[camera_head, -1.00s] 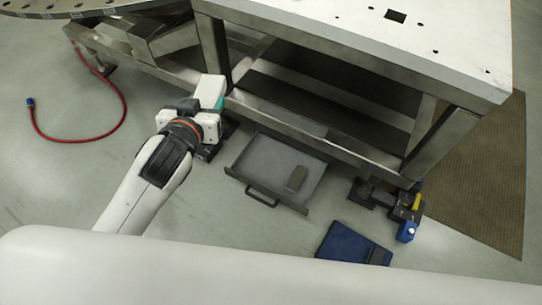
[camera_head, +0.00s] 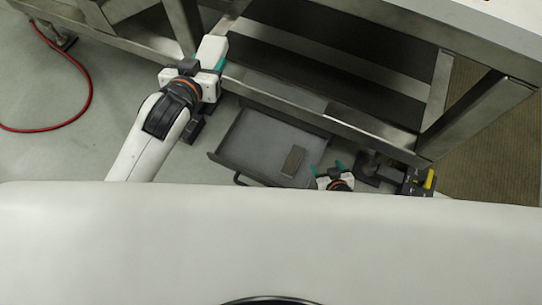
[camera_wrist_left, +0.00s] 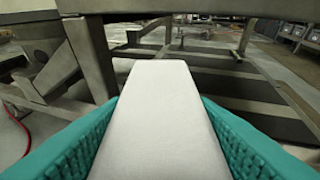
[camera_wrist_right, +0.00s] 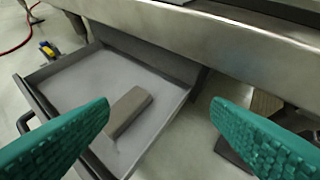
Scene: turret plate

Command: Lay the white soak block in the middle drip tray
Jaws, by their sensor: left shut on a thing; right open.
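The white soak block (camera_head: 212,49) is held in my left gripper (camera_head: 216,66), up beside the bench frame and left of the tray. In the left wrist view the block (camera_wrist_left: 160,115) lies between the teal fingers, both pressed to its sides. A grey drip tray (camera_head: 232,155) is pulled out under the bench, with a grey-brown block (camera_head: 293,160) lying in its right part. My right gripper (camera_head: 331,173) is open and empty near the tray's right front corner. In the right wrist view the grey-brown block (camera_wrist_right: 129,112) shows beyond the open fingers.
The steel bench frame (camera_head: 300,128) overhangs the tray's back edge. Dark clamp-like parts with a yellow piece (camera_head: 429,179) stand on the floor right of the tray. A red hose (camera_head: 88,85) lies at the left. My white body hides the floor in front.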

